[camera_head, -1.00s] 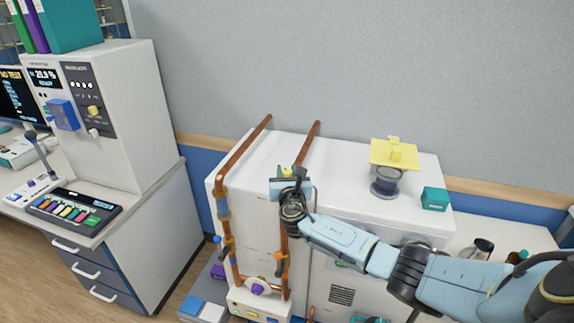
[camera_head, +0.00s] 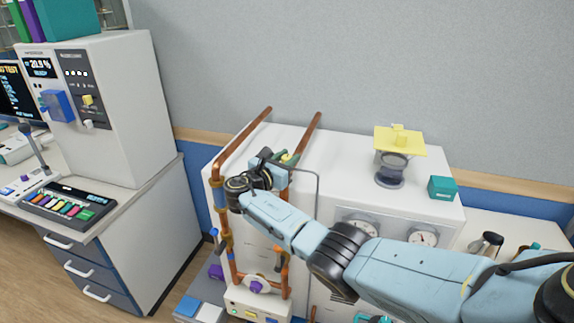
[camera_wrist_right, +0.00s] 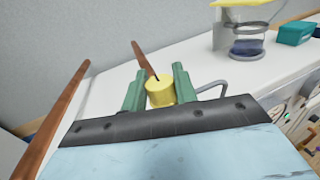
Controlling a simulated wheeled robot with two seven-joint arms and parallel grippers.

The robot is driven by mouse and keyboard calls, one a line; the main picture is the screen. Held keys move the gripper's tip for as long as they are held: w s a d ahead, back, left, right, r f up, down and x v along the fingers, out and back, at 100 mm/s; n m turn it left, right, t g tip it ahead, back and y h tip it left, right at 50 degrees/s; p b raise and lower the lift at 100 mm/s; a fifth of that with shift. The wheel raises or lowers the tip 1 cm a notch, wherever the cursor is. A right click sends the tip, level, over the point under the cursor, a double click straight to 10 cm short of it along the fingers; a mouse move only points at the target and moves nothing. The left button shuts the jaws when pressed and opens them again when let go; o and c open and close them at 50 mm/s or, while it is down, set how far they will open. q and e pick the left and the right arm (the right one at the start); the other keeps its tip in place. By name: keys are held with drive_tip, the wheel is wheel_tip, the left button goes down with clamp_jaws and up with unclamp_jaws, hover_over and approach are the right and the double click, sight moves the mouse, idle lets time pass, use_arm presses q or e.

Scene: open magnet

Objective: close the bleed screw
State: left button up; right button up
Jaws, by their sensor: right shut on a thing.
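In the head view my right gripper (camera_head: 284,157) is at the top front edge of the white cabinet (camera_head: 345,150), and the wrist hides most of the knob. My left gripper is not in view.
A left copper pipe (camera_head: 240,137) runs beside the right one. A glass vessel with a yellow cover (camera_head: 400,142) and a teal box (camera_head: 442,188) stand on the cabinet top. Gauges (camera_head: 423,238) are on its front. A desk with an analyser (camera_head: 125,110) is at the left.

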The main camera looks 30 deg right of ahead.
idle(0.5)
drive_tip(key=o, duration=1)
drive_tip(key=shift+c, duration=0.2)
drive_tip(key=v, duration=1.3)
drive_tip(key=shift+a, duration=0.2)
drive_tip(key=shift+w, duration=0.1)
